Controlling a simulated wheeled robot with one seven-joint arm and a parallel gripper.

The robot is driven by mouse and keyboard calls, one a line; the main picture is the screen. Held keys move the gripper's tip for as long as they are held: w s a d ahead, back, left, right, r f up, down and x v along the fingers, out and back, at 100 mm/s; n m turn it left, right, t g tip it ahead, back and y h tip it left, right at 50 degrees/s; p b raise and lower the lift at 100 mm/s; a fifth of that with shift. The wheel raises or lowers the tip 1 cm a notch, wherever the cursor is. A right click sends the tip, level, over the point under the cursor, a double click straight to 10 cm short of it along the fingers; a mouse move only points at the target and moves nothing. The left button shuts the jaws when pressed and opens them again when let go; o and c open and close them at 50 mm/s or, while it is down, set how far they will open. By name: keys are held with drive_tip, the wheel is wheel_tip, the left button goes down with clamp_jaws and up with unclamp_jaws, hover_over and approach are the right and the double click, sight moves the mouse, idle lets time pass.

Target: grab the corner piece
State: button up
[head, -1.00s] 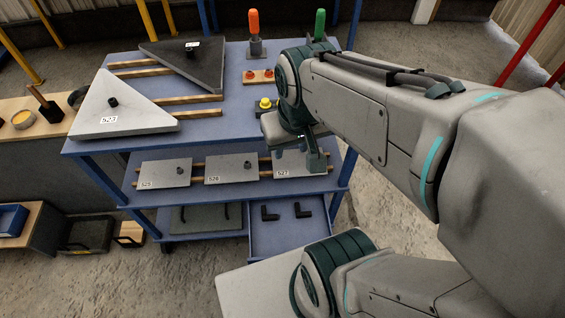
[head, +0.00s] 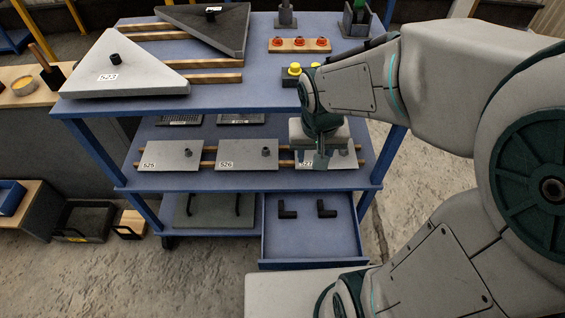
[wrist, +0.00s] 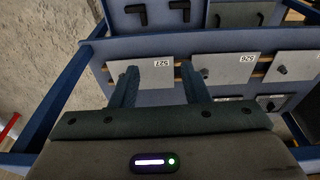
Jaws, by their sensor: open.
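Two black L-shaped pieces, which look like corner pieces, lie apart in the pulled-out blue drawer: a left one (head: 287,210) and a right one (head: 326,208). They also show at the top of the wrist view, one at the left (wrist: 136,14) and one at the right (wrist: 180,10). My gripper (head: 318,163) is open, above and behind the drawer, in front of the plate marked 527 (head: 342,160). In the wrist view my open fingers (wrist: 158,74) are apart, with plate 527 (wrist: 148,72) showing between them. Nothing is held. The knob of plate 527 is hidden.
Plates 525 (head: 165,156) and 526 (head: 240,154) lie on wooden rails on the middle shelf. The shelf edge and blue posts surround my gripper.

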drive_tip(key=b, duration=1)
approach(281, 207)
drive_tip(key=f+b, duration=0.2)
drive_tip(key=d+f+b, duration=0.1)
drive_tip(key=shift+w+f+g+b, duration=0.15)
drive_tip(key=shift+w+g+b, duration=0.15)
drive_tip(key=shift+w+b, duration=0.1)
drive_tip(key=f+b, duration=0.2)
drive_tip(key=f, duration=0.1)
drive_tip(key=f+b, duration=0.1)
drive_tip(key=f, duration=0.1)
drive_tip(key=shift+w+a+f, duration=0.1)
drive_tip(key=shift+w+a, duration=0.2)
drive_tip(key=shift+a, duration=0.05)
clamp_jaws()
